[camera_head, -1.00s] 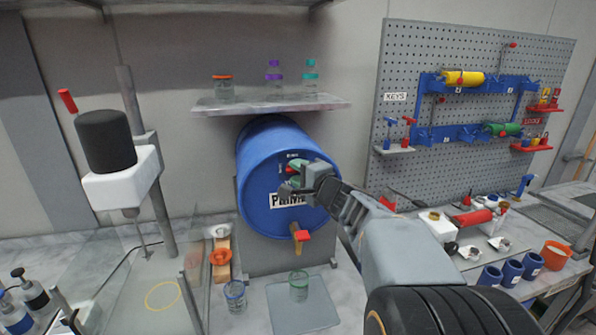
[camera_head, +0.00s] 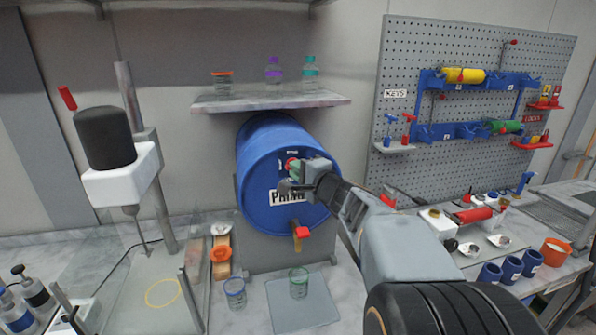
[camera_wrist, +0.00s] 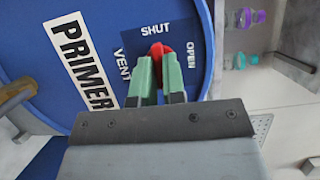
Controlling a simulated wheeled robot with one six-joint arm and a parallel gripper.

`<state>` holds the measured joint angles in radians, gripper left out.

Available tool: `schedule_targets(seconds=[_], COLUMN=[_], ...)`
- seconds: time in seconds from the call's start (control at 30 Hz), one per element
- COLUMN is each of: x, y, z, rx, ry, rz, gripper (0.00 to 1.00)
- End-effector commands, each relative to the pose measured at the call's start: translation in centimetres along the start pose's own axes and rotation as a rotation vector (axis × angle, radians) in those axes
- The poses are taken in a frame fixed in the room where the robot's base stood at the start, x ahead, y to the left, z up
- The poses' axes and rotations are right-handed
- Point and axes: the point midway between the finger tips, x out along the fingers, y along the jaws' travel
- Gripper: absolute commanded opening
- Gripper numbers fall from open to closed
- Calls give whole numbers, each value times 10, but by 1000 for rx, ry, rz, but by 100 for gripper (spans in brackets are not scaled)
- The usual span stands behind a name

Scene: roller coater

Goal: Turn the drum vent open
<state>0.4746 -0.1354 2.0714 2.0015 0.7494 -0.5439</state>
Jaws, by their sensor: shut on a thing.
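The blue drum (camera_head: 262,215) lies on its side with its round end facing me and a white PRIMER label on it. Its red vent knob (camera_wrist: 160,49) sits on a dark blue plate marked VENT, SHUT and OPEN. My gripper (camera_head: 291,174) is at the drum face, and its green fingertips (camera_wrist: 161,72) are shut on the knob, one on each side. The knob's top shows near the SHUT word, with OPEN to its right in the wrist view. The fingers hide much of the knob, so its exact angle is hard to tell.
A tap with a red handle (camera_head: 301,232) sticks out low on the drum, above a glass jar (camera_head: 298,283). A shelf (camera_head: 270,104) with bottles hangs above. A stirrer (camera_head: 105,150) stands left. A pegboard (camera_head: 480,60) and a cluttered bench are right.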

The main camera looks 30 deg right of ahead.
Motion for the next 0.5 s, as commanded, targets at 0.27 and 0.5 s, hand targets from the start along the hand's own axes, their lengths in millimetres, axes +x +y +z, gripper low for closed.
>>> schedule_targets(seconds=[0.27,0.5], x=[0,0], y=[10,13], z=[0,1], rx=[123,326], ry=[0,-2], rz=[-58,-143], gripper=[0,0])
